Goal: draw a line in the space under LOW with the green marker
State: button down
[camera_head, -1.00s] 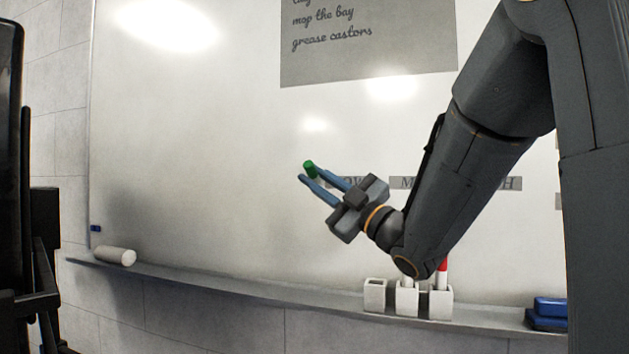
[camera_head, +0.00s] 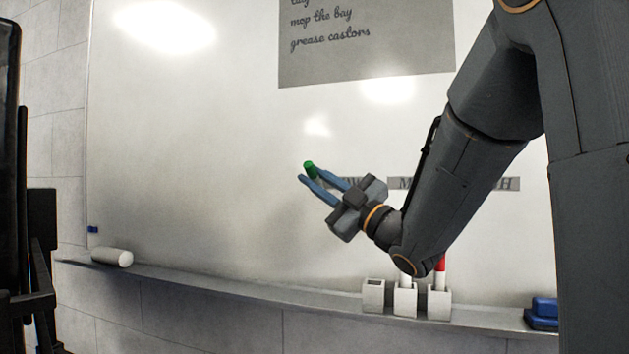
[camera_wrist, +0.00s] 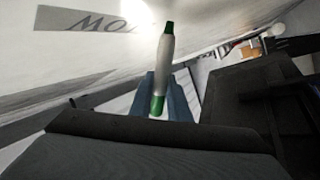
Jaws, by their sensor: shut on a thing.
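My gripper (camera_head: 307,172) is shut on the green marker (camera_head: 310,168), held in front of the whiteboard (camera_head: 200,170). Its green end shows at the fingertips in the head view. In the wrist view the marker (camera_wrist: 165,66) has a white body with a dark green tip pointing up and away, and a green end between the fingers. The tip appears apart from the board, though the gap is hard to judge. The LOW label (camera_head: 352,183) is partly hidden behind my gripper. In the wrist view its letters (camera_wrist: 95,22) show mirrored or upside down. The space under LOW is mostly hidden by my gripper.
A ledge (camera_head: 240,296) runs below the board, with white holders (camera_head: 405,300), a red marker (camera_head: 440,265), a blue eraser (camera_head: 543,312) and a white roll (camera_head: 112,257). Other labels (camera_head: 455,184) sit right of LOW, partly behind my arm. The board's left side is clear.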

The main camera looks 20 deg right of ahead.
jog(key=shift+w+d, duration=0.25)
jog(key=shift+w, duration=0.05)
dwell(0.4)
jog(key=shift+s+d, duration=0.5)
jog(key=shift+s+d, duration=0.35)
jog(key=shift+d, duration=0.2)
jog(key=shift+d, duration=0.1)
jog(key=shift+s+d+b, duration=0.3)
jog(key=shift+s+d, duration=0.05)
jog(key=shift+d, duration=0.15)
dwell(0.3)
jog(key=shift+s+d, duration=0.45)
jog(key=shift+d, duration=0.1)
